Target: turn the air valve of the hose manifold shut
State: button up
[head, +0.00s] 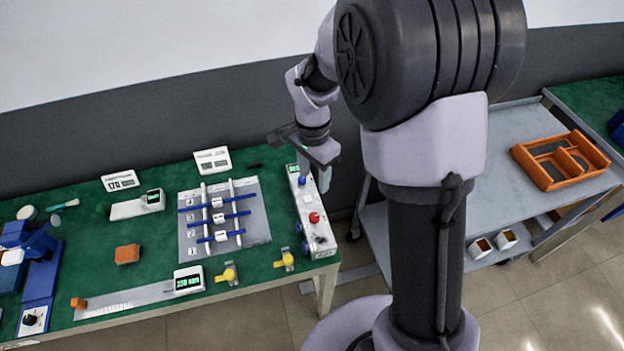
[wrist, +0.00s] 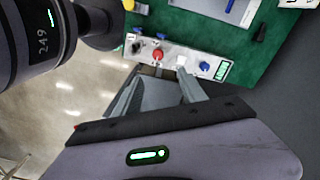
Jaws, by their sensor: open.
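A long white box, which looks like the hose manifold (head: 320,236), lies at the right end of the green table. It carries a red knob (head: 314,217), a blue knob (head: 302,181) and a green display near its far end. In the wrist view the manifold (wrist: 190,59) shows the red knob (wrist: 158,55), a white part and the blue knob (wrist: 204,66) in a row. I cannot tell which knob is the air valve. My gripper (wrist: 160,77) is open and empty, its fingers pointing at the manifold. In the head view my gripper (head: 315,174) hangs over the manifold's far half.
Left of the manifold, a grey mat (head: 190,246) holds blue bars across white rods. Yellow-handled fittings (head: 228,274) stand at the table's front edge. An orange block (head: 127,254) lies further left. A grey cart (head: 505,190) with an orange tray (head: 566,180) stands to the right.

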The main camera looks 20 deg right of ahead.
aim_at(314, 216)
jog(key=f+b, duration=0.1)
jog(key=f, duration=0.4)
jog(key=f+b, duration=0.2)
jog(key=f, duration=0.3)
jog(key=s+f+b, duration=0.1)
jog(key=f+b, duration=0.1)
jog(key=f, duration=0.4)
jog(key=shift+c, duration=0.2)
jog(key=shift+r, duration=0.1)
grip_shut()
